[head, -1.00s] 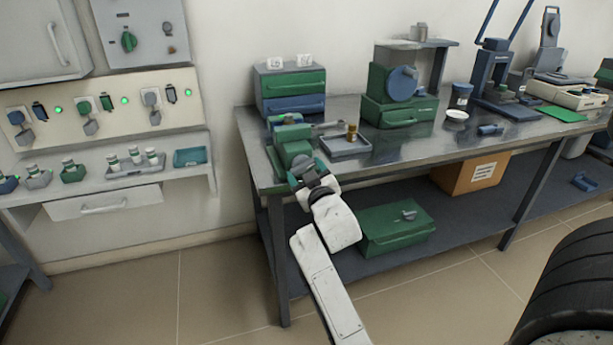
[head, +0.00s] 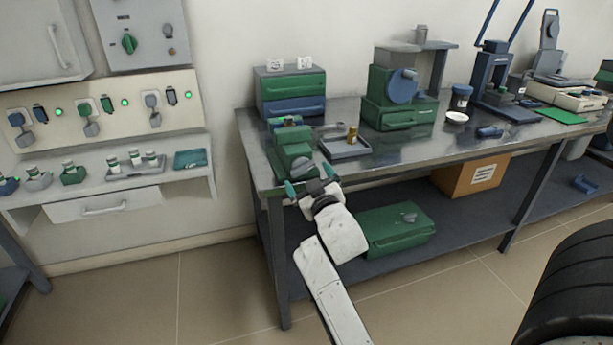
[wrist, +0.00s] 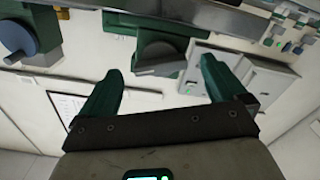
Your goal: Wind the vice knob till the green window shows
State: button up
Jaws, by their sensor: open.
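The green vice (head: 292,148) stands at the left end of the steel bench. Its grey knob (head: 302,170) faces me at the bench's front edge. My gripper (head: 309,179) is open in front of the knob, one teal finger to each side and nothing held. In the wrist view, the knob (wrist: 160,58) shows between and beyond the spread fingers, with a gap to each finger. I cannot make out a green window on the vice in either view.
A grey tray (head: 345,148) with a small brass piece sits right of the vice. A drawer cabinet (head: 291,92) stands behind it. A green case (head: 398,230) lies on the lower shelf. The bench's front edge runs close to my gripper.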

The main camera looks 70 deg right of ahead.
jog(key=v, duration=0.8)
jog(key=shift+a+b, duration=0.25)
jog(key=shift+b, duration=0.2)
jog(key=shift+s, duration=0.15)
jog(key=a+f+n+g+y, duration=0.1)
jog(key=a+f+g+y, duration=0.45)
jog(key=a+f, duration=0.8)
jog(key=s+a+f+n+g+y, duration=0.45)
jog(key=s+a+f+y, duration=0.4)
jog(key=a+f, duration=0.35)
notch_tip(320, 180, up, 16)
jog(key=s+a+p, duration=0.1)
jog(key=p, duration=1.4)
jog(key=shift+s+a+g+h+p, duration=0.25)
jog(key=shift+a+g+h+p, duration=0.05)
jog(key=shift+a+g+p, duration=0.1)
